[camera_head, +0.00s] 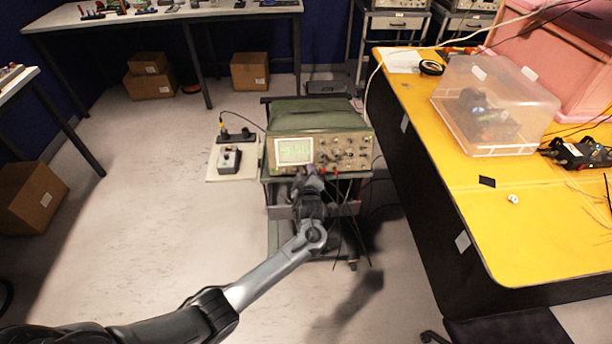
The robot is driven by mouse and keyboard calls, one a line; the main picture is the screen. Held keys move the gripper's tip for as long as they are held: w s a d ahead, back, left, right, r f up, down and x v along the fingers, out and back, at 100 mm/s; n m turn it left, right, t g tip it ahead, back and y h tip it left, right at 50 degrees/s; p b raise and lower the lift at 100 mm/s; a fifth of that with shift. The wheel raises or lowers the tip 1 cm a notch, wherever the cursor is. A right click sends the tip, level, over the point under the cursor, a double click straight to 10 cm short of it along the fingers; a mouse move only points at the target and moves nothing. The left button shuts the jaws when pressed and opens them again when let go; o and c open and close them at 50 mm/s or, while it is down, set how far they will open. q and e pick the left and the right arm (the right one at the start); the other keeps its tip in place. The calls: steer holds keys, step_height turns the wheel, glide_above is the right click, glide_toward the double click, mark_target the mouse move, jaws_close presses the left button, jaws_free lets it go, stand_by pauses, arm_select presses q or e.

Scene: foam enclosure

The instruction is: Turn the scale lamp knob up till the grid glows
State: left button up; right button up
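An oscilloscope (330,120) with a green top and a panel of knobs stands on a wheeled cart in the middle of the head view. Its screen (293,150), at the panel's left, looks pale green; fine grid lines are too small to make out. Several knobs (349,152) show right of the screen. I cannot pick out the scale lamp knob; my gripper covers part of the panel's lower edge. My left gripper (309,172) is at that edge, just below the screen's right corner. Its fingers are too small to tell open from shut, or whether they touch a knob. My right gripper is not in view.
Cables hang from the panel's lower right. The cart (283,212) is below the scope. A small grey box (229,160) sits on a light board to the left. A yellow-topped bench (470,215) with a clear plastic box (495,105) stands right.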

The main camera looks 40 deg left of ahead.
arm_select(q)
steer(key=shift+w+a, duration=0.2)
steer(key=shift+c, duration=0.3)
jaws_close()
